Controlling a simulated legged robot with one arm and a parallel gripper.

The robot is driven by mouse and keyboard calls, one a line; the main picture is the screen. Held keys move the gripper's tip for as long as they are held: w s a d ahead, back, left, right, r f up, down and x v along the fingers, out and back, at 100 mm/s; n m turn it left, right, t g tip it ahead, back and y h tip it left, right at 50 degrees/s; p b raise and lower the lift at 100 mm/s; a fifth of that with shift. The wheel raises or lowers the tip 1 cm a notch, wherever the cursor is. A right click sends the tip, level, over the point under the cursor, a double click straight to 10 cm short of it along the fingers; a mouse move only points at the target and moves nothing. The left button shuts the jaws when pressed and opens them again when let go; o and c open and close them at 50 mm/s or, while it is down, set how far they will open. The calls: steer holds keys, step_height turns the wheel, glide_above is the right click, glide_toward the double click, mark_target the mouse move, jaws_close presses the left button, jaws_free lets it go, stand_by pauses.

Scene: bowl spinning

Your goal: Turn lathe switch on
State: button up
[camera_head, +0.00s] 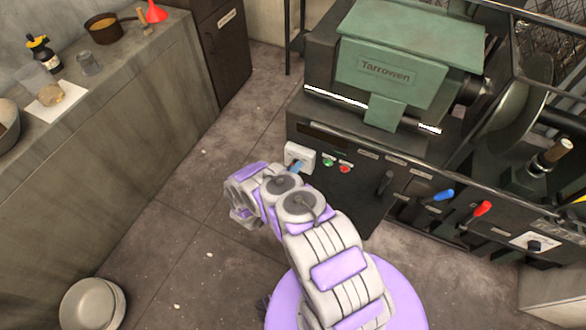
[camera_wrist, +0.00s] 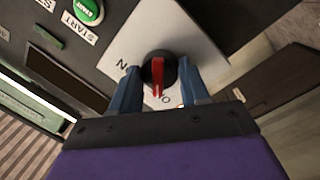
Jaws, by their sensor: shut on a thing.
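The lathe (camera_head: 385,75) has a green housing lettered "Tarrowen" and a dark front panel. A white switch plate (camera_head: 297,152) sits at the left end of that panel. In the wrist view the plate (camera_wrist: 195,35) carries a round black switch knob (camera_wrist: 150,72) with a red stripe; the lettering beside it is partly covered. My gripper (camera_wrist: 158,84) has one blue-grey finger on each side of the knob and is shut on it. In the head view my gripper (camera_head: 296,167) reaches the plate, and my arm hides the knob.
A green start button (camera_head: 328,162) and a red button (camera_head: 345,169) are close right of the plate. A black lever (camera_head: 385,182), a blue-handled lever (camera_head: 443,195) and a red-handled lever (camera_head: 482,208) stick out further right.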

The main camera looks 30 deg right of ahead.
steer(key=shift+s+m+t+y+p, duration=0.15)
steer(key=shift+m+y+p, duration=0.4)
steer(key=shift+m, duration=2.05)
steer(key=shift+w+m+t+y+p, duration=0.2)
steer(key=shift+m+p, duration=0.5)
steer(key=shift+m, duration=1.9)
steer(key=shift+s+m+t+y+p, duration=0.15)
steer(key=shift+m+y+p, duration=0.4)
steer(key=shift+m, duration=2.05)
steer(key=o, duration=1.1)
steer(key=shift+r, duration=0.1)
steer(key=shift+c, duration=0.2)
steer(key=p+v, duration=0.1)
steer(key=v, duration=1.6)
steer(key=shift+a, duration=0.2)
